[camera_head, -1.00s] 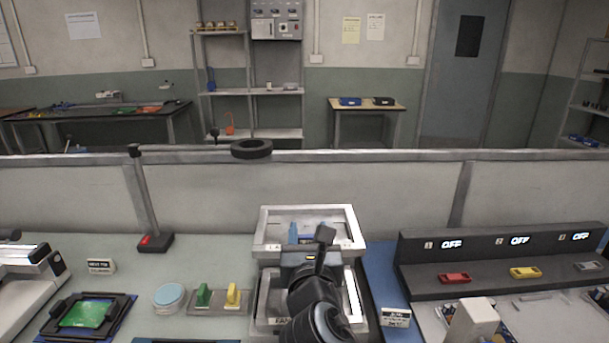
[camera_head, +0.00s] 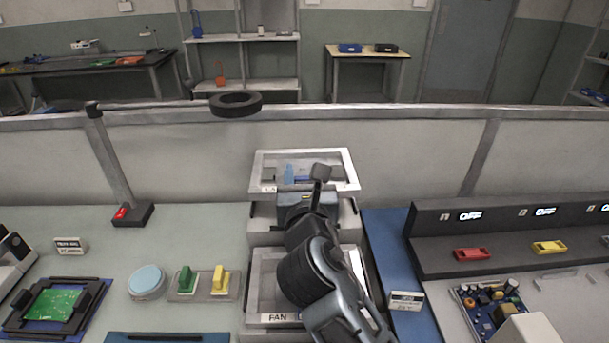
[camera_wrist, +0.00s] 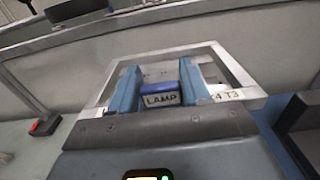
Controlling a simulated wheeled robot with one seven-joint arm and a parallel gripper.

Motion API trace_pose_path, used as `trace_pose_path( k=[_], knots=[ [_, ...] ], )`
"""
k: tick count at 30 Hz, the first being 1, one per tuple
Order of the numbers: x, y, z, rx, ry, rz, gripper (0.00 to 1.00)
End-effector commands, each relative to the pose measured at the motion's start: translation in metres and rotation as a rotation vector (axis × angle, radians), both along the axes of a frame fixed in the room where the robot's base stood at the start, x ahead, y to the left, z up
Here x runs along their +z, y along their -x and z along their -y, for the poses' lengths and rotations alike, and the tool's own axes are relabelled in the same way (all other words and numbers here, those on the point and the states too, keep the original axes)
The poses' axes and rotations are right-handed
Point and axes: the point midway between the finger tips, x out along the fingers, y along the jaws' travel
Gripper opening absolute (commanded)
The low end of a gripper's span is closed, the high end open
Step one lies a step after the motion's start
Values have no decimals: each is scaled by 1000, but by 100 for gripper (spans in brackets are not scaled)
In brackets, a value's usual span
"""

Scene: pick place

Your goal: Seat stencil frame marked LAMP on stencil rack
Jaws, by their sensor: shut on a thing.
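My gripper (camera_wrist: 158,88) is shut on the stencil frame marked LAMP, its blue fingers on either side of a blue block with the LAMP label (camera_wrist: 161,100). The frame is a pale metal rectangle (camera_wrist: 219,62) with an open middle. In the head view, the held frame (camera_head: 348,168) is beyond my gripper (camera_head: 304,179), over the back of the grey stencil rack (camera_head: 262,222). Whether it touches the rack is unclear. A second frame, marked FAN (camera_head: 277,318), lies on the rack's nearer, lower part, partly hidden by my arm.
A partition (camera_head: 400,150) runs behind the rack. Left are green (camera_head: 185,280) and yellow (camera_head: 219,280) handled pieces, a round blue-lidded tin (camera_head: 147,281) and a green board (camera_head: 53,304). Right are a blue mat (camera_head: 385,250) with a small sign (camera_head: 407,300) and a dark console (camera_head: 480,258).

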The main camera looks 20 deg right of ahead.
Motion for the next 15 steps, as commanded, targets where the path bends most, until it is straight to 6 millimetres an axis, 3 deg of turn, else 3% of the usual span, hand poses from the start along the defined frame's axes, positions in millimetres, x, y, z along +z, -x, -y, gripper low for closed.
trace_pose_path(
  k=[15],
  knots=[
    [-41, 0, 0, 0, 1, 1, 6]
  ],
)
